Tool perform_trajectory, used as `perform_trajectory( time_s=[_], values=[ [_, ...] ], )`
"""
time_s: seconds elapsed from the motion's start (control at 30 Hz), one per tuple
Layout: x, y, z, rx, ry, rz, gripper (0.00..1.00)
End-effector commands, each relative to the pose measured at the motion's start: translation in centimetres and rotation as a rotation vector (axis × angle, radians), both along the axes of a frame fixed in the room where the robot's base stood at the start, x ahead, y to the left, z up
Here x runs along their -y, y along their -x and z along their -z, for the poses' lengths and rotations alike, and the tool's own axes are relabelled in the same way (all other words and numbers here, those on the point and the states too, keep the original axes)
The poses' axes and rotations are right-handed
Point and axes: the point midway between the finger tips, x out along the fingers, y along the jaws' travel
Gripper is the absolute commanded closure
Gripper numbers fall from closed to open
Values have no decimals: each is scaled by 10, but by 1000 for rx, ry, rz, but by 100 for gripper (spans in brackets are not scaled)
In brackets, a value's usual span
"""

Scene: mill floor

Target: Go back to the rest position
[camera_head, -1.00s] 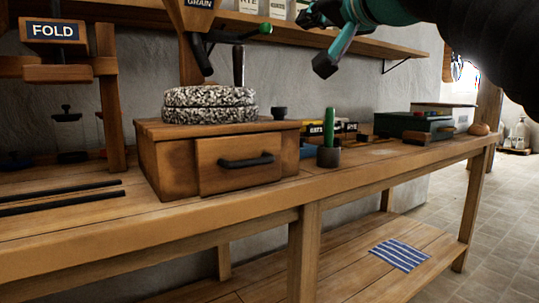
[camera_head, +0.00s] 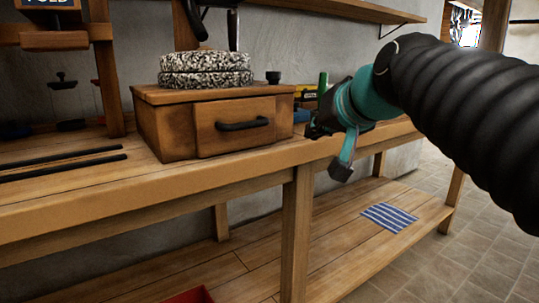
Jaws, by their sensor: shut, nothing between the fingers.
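My gripper (camera_head: 328,150) hangs in front of the workbench (camera_head: 245,167), right of the millstone box, at the end of my black-sleeved arm. It is teal with dark fingers, shut, and holds nothing. It points down and to the left, and appears apart from the bench edge. The fingertips are partly hidden by its own body. My arm comes in from the right and hides much of the bench's right part.
On the bench stand a wooden box with a drawer (camera_head: 200,142) and speckled millstones (camera_head: 205,70). Two dark rails (camera_head: 70,167) lie at left. A striped cloth (camera_head: 388,217) lies on the lower shelf; a red container (camera_head: 188,296) shows at the bottom. Tiled floor lies at right.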

Motion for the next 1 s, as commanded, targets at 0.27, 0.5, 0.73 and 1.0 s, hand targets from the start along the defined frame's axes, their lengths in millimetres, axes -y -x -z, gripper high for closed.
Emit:
perform_trajectory(
  time_s=[0.27,0.5,0.73,1.0],
  values=[
    [41,87,152,-336,222,33,100],
    [69,170,234,-516,365,34,100],
    [75,195,232,-508,378,44,100],
    [75,195,229,-501,376,46,100]
  ],
)
